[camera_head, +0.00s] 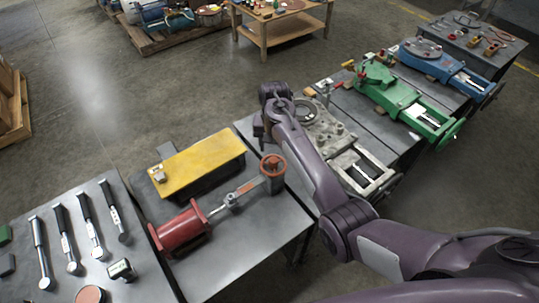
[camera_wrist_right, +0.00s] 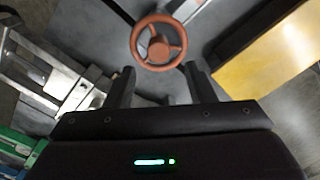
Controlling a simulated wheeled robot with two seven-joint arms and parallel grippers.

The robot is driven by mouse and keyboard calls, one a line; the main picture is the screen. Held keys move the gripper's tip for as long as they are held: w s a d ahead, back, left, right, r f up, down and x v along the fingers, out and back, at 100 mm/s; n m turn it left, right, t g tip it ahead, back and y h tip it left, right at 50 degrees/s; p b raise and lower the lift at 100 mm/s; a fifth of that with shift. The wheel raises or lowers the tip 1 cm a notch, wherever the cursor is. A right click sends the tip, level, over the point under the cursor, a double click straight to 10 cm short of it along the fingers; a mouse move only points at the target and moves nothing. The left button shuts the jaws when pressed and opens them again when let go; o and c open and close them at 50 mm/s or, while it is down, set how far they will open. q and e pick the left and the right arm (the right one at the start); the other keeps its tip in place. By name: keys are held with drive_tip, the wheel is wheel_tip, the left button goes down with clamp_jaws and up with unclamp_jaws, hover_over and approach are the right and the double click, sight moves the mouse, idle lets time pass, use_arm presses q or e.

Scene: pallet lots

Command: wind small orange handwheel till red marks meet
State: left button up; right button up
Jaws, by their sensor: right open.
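The small orange handwheel (camera_head: 272,166) stands at the right end of a rod from a red cylinder (camera_head: 182,230) on the grey bench. In the right wrist view the handwheel (camera_wrist_right: 158,42) shows its rim, spokes and hub, just beyond the fingertips and between their lines. My right gripper (camera_wrist_right: 160,78) is open with nothing between its fingers, apart from the wheel. In the head view the right gripper (camera_head: 262,131) is small and dark, behind the wheel. I cannot make out red marks in either view. My left gripper is not in view.
A yellow plate (camera_head: 198,163) lies on the bench beside the cylinder and also shows in the wrist view (camera_wrist_right: 268,60). Several hand tools lie on the left bench (camera_head: 125,190). Grey, green (camera_head: 400,92) and blue valve bodies stand on benches to the right.

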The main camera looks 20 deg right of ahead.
sight(273, 160)
wheel_tip(273, 160, down, 6)
drive_tip(key=shift+s+f, duration=0.15)
drive_tip(key=shift+c, duration=0.2)
drive_tip(key=c, duration=0.9)
idle(0.9)
drive_tip(key=o, duration=0.9)
drive_tip(key=shift+o, duration=0.2)
drive_tip(key=shift+r, duration=3.9)
